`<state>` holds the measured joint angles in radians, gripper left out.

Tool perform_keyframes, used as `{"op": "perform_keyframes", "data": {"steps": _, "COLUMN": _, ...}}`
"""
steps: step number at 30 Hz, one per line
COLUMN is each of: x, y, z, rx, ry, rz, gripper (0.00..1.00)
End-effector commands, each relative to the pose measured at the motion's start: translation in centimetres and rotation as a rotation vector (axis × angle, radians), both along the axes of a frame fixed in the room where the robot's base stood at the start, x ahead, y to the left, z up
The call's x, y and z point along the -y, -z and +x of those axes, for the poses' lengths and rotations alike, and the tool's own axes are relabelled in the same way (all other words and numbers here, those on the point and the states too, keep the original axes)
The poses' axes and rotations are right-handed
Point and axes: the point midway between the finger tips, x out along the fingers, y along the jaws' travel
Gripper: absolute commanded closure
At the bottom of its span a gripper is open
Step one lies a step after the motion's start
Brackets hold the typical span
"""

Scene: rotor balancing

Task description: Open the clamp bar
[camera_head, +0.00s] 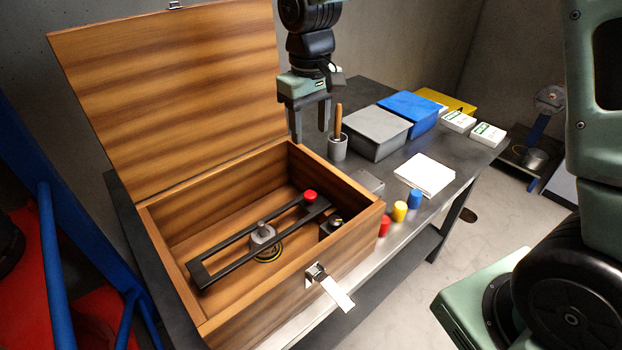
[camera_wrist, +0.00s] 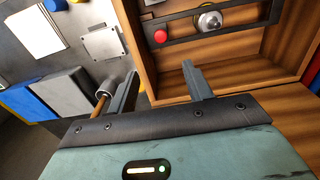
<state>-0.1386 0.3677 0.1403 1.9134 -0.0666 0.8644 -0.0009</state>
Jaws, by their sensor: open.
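The clamp bar (camera_head: 228,263) is a dark slotted bar lying across the inside of an open wooden box (camera_head: 345,187). A red knob (camera_head: 310,196) sits at its far right end; the knob also shows in the wrist view (camera_wrist: 160,36). A grey metal rotor part (camera_head: 262,236) stands at the bar's middle and shows in the wrist view (camera_wrist: 209,20). My gripper (camera_head: 310,136) is open and empty, pointing down above the box's back right corner, apart from the bar. In the wrist view its two fingers (camera_wrist: 160,90) straddle the box wall in the picture.
The box lid (camera_head: 170,90) stands open at the back. A cup with a wooden-handled tool (camera_head: 338,148) is close beside my gripper. Grey (camera_head: 376,135) and blue (camera_head: 408,112) boxes, a white pad (camera_head: 425,175) and red, yellow and blue cylinders (camera_head: 400,211) occupy the bench. A latch (camera_head: 328,287) hangs on the box front.

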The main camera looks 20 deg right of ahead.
Motion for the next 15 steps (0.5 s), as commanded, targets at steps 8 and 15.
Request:
{"op": "perform_keyframes", "data": {"steps": 8, "x": 0.0, "y": 3.8, "z": -0.1, "rx": -0.007, "ry": 0.0, "rz": -0.001, "gripper": 0.49}}
{"op": "perform_keyframes", "data": {"steps": 15, "x": 0.0, "y": 8.8, "z": -0.2, "rx": -0.007, "ry": -0.001, "rz": -0.001, "gripper": 0.49}}
